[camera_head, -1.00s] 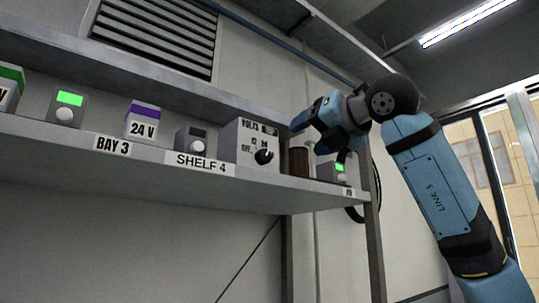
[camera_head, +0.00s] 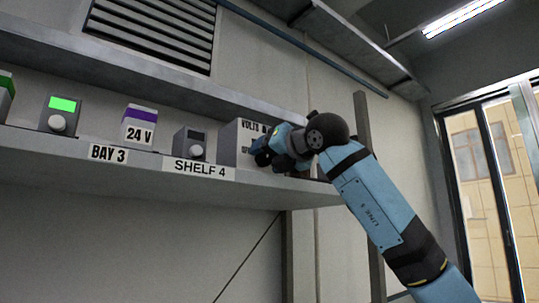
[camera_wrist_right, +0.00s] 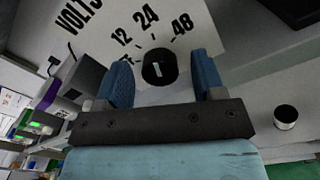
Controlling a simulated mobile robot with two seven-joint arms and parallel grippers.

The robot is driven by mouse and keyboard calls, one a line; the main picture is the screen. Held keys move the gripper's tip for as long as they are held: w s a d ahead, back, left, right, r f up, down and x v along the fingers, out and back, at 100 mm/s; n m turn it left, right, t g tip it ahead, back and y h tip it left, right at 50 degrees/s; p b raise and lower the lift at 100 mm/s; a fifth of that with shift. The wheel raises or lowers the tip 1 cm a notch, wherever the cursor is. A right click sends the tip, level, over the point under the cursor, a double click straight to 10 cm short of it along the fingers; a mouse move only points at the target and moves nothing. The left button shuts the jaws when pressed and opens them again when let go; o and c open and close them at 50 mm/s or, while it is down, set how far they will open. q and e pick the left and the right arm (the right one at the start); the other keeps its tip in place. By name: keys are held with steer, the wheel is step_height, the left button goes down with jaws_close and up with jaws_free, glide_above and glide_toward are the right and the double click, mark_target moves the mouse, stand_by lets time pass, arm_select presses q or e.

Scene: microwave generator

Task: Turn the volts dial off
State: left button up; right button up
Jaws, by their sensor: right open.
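The grey volts box (camera_head: 228,143) stands on the shelf, its dial hidden behind my right gripper (camera_head: 264,150) in the head view. In the right wrist view the box's white face (camera_wrist_right: 95,45) shows VOLTS, 12, 24 and 48 around the black dial (camera_wrist_right: 160,67). The OFF label is mostly covered by a finger. The dial's white mark is nearly upright, roughly toward 24. My right gripper (camera_wrist_right: 161,62) is open, with one blue finger on each side of the dial. Gaps show between the fingers and the dial. My left gripper is out of view.
The shelf (camera_head: 60,145) also holds a small grey device (camera_head: 189,144), a purple-topped 24 V box (camera_head: 139,126) and a green-screen device (camera_head: 60,115). An upper shelf edge (camera_head: 150,77) runs above. A dark-topped cylinder (camera_wrist_right: 286,117) stands beside the box.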

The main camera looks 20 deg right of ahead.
steer(key=shift+c, duration=0.3)
steer(key=c, duration=0.9)
steer(key=shift+o, duration=0.2)
steer(key=shift+n, duration=0.3)
steer(key=n, duration=0.3)
steer(key=shift+n+b, duration=0.3)
steer(key=shift+b, duration=0.05)
steer(key=n, duration=0.4)
steer(key=shift+a+n, duration=0.1)
steer(key=shift+n, duration=0.2)
steer(key=n, duration=0.4)
steer(key=shift+s, duration=0.1)
steer(key=shift+n, duration=2.5)
steer(key=shift+a, duration=0.1)
